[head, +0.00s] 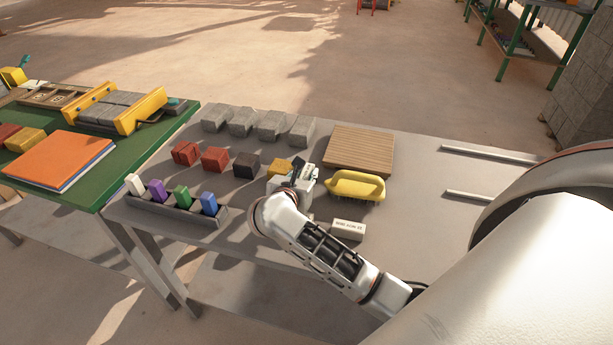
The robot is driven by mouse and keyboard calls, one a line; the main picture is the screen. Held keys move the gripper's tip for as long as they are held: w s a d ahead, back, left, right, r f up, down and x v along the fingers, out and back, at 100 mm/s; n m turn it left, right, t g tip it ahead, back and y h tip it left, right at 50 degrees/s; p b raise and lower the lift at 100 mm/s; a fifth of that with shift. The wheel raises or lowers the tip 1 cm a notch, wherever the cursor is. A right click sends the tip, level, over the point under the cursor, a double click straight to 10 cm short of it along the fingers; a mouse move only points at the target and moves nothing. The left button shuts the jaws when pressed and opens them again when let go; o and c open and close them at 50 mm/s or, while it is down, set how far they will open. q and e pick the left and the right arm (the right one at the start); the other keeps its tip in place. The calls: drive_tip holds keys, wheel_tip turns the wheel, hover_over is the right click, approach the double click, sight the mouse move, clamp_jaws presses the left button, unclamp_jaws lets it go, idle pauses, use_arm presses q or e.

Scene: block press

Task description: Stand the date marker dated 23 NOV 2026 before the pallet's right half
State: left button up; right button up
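A small white block with dark lettering (348,230), which looks like a date marker, lies on the grey table near its front; its lettering is too small to read surely. The slatted wooden pallet (362,146) lies flat and bare at the back of the table. My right gripper (300,170) is over the table between a yellow block (277,168) and a yellow brush (357,186), in front of the pallet's left side. Its fingers are small and partly hidden by its own body, so I cannot tell whether they are open or hold anything. My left gripper is out of view.
A dark tray (175,213) at the left holds white, purple, green and blue pieces. Grey blocks (270,126) line the back edge. Red blocks (214,159) and a dark block (246,165) stand before them. Two metal bars (490,154) lie at the right. A green table (135,165) adjoins.

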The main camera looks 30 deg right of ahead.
drive_tip(key=shift+c, duration=0.4)
clamp_jaws()
